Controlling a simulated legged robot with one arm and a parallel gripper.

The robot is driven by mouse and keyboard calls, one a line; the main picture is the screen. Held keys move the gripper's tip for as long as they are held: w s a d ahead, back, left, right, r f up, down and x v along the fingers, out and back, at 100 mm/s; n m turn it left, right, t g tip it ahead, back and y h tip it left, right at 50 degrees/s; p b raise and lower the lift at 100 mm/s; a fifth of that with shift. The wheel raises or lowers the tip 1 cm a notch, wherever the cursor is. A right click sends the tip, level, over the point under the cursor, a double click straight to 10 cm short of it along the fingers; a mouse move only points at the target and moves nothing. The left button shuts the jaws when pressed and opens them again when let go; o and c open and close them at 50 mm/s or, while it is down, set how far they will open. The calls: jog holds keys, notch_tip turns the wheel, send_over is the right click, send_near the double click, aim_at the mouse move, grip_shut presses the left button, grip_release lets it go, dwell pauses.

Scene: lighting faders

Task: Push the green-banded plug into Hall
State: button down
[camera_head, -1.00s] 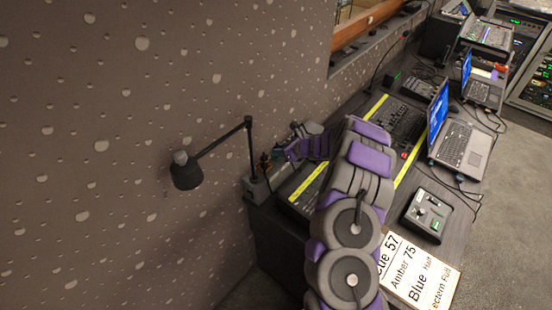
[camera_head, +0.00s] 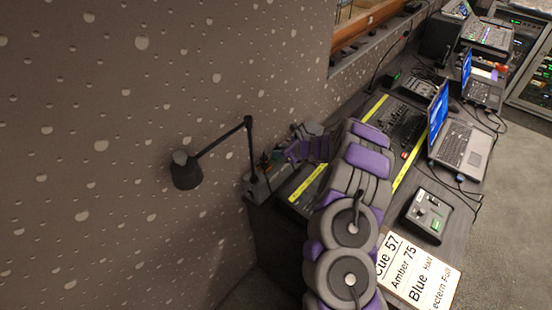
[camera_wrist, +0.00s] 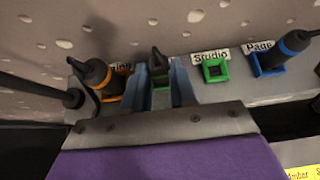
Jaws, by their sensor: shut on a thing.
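My gripper (camera_wrist: 162,82) is shut on a dark plug (camera_wrist: 157,60) between its two blue-grey fingers. A little green shows at the plug's lower part, between the fingers. The Studio socket (camera_wrist: 215,69) has a green frame and is empty, right of my gripper. No Hall label can be read; the panel behind my gripper is hidden. I cannot tell whether the held plug touches a socket. In the head view my gripper (camera_head: 281,157) is small and dark, at the panel by the wall.
An orange-banded plug (camera_wrist: 97,75) stands by an orange socket left of my gripper. A blue-banded plug (camera_wrist: 291,45) is at the blue Page socket on the right. A black desk lamp (camera_head: 186,170) stands close by. A mixing desk, laptop (camera_head: 458,140) and sign (camera_head: 415,270) lie to the right.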

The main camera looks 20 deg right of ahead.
dwell(0.3)
jog(key=c, duration=0.8)
grip_release()
jog(key=shift+c, duration=1.2)
jog(key=p+v, duration=0.3)
jog(key=v, duration=0.4)
